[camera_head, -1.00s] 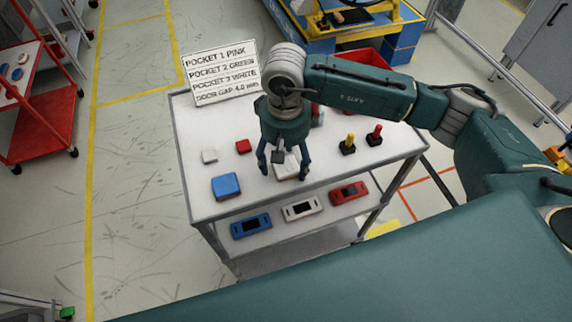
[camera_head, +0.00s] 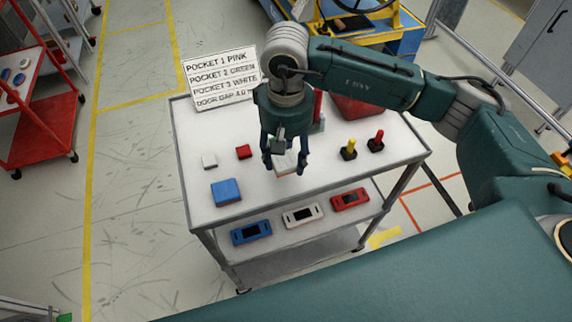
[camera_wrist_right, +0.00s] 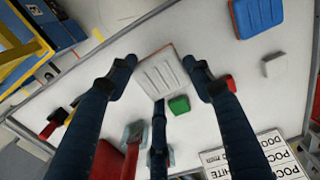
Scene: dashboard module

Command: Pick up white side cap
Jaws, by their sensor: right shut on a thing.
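The white side cap (camera_head: 285,164) is a pale, ribbed, roughly square piece over the top of the cart, partly hidden behind the fingers in the head view. In the right wrist view the cap (camera_wrist_right: 160,73) sits between the fingertips. My right gripper (camera_head: 284,168) points down with its fingers closed on opposite sides of the cap. Its fingers (camera_wrist_right: 158,80) also show in the right wrist view. I cannot tell how far the cap is above the cart top. My left gripper is not in view.
A blue block (camera_head: 226,192), a small white block (camera_head: 209,162) and a red block (camera_head: 243,152) lie to the left. A yellow-topped (camera_head: 349,148) and a red-topped piece (camera_head: 376,141) stand right, near a red bin (camera_head: 360,108). A sign (camera_head: 221,78) stands behind.

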